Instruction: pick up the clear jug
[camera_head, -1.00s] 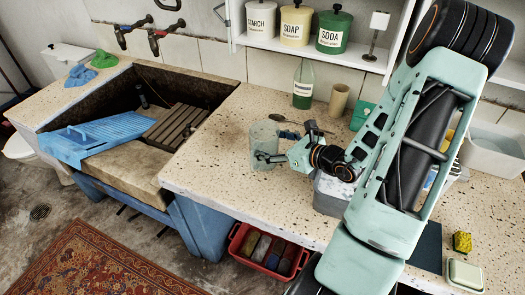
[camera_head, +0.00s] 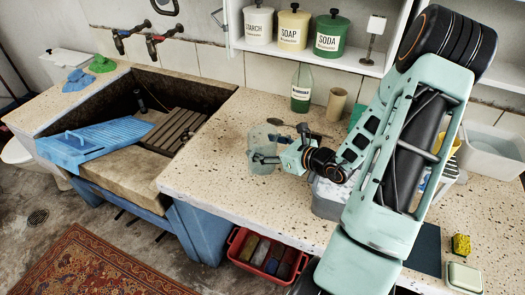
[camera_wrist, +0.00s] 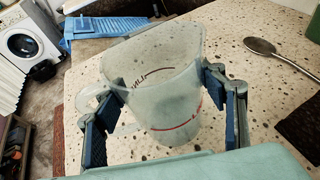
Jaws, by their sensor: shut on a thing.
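The clear jug (camera_head: 262,152) stands upright at the counter's left part, near the sink. In the wrist view the jug (camera_wrist: 168,95) fills the middle, its open top showing, with dark marks and a red line on its wall. Its handle (camera_wrist: 88,98) is at the left, by the left finger. My gripper (camera_head: 272,158) reaches it from the right. In the wrist view my gripper (camera_wrist: 165,115) has its dark blue pads on opposite sides of the jug, shut on its body. I cannot tell whether the jug's base touches the counter.
A spoon (camera_wrist: 262,47) lies near the jug. A green bottle (camera_head: 301,88) and a beige cup (camera_head: 337,104) stand behind. A grey bin (camera_head: 327,200) is under my arm. The stone sink (camera_head: 150,105) with a blue washboard (camera_head: 95,140) is left.

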